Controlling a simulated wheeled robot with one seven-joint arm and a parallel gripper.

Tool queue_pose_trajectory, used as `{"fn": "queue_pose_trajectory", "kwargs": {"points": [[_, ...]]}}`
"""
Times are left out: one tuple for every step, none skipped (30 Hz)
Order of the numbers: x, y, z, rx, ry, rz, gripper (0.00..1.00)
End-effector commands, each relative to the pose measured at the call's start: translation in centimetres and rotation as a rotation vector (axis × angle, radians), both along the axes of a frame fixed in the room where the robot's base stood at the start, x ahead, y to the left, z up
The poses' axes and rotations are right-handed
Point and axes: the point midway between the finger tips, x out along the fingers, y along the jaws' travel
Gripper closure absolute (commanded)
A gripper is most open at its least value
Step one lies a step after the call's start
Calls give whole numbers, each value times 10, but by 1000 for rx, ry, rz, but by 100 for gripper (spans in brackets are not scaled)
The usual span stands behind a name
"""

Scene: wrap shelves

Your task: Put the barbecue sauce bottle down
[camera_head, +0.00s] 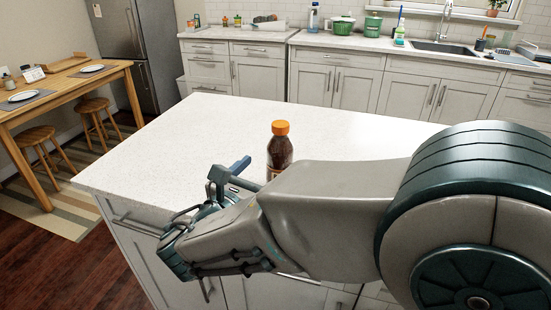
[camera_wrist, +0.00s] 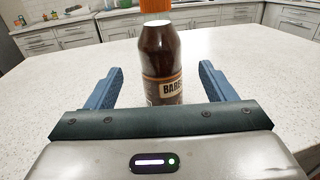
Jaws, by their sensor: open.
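The barbecue sauce bottle (camera_head: 280,149) is dark brown with an orange cap. It stands upright on the white island counter (camera_head: 180,135), and my arm hides its lower part in the head view. In the wrist view the bottle (camera_wrist: 161,65) stands between the two blue fingers, with a gap on each side. My gripper (camera_wrist: 161,80) is open around the bottle and does not touch it. In the head view one blue finger of my gripper (camera_head: 240,166) shows just left of the bottle.
The counter around the bottle is clear. A wooden table (camera_head: 60,92) with plates and stools stands at the left. A fridge (camera_head: 128,45) and a back counter with a sink (camera_head: 443,48), a green pot (camera_head: 373,24) and bottles lie beyond a floor gap.

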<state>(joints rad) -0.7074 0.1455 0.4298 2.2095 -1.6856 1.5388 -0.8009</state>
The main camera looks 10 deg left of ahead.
Motion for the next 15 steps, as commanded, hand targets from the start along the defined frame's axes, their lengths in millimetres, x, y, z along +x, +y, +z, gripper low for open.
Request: {"fn": "queue_pose_trajectory", "kwargs": {"points": [[-8, 3, 0, 0, 0, 2, 23], [-12, 5, 0, 0, 0, 2, 23], [-16, 6, 0, 0, 0, 2, 23], [-19, 7, 0, 0, 0, 1, 23], [-21, 7, 0, -1, 0, 0, 23], [-23, 8, 0, -1, 0, 0, 23], [-25, 8, 0, -1, 0, 0, 23], [-26, 9, 0, -1, 0, 0, 23], [-26, 9, 0, -1, 0, 0, 23], [-27, 9, 0, -1, 0, 0, 23], [-27, 9, 0, -1, 0, 0, 23], [-27, 9, 0, -1, 0, -1, 23], [-27, 9, 0, -1, 0, -1, 23], [-27, 9, 0, -1, 0, -1, 23], [-27, 9, 0, -1, 0, -1, 23]]}}
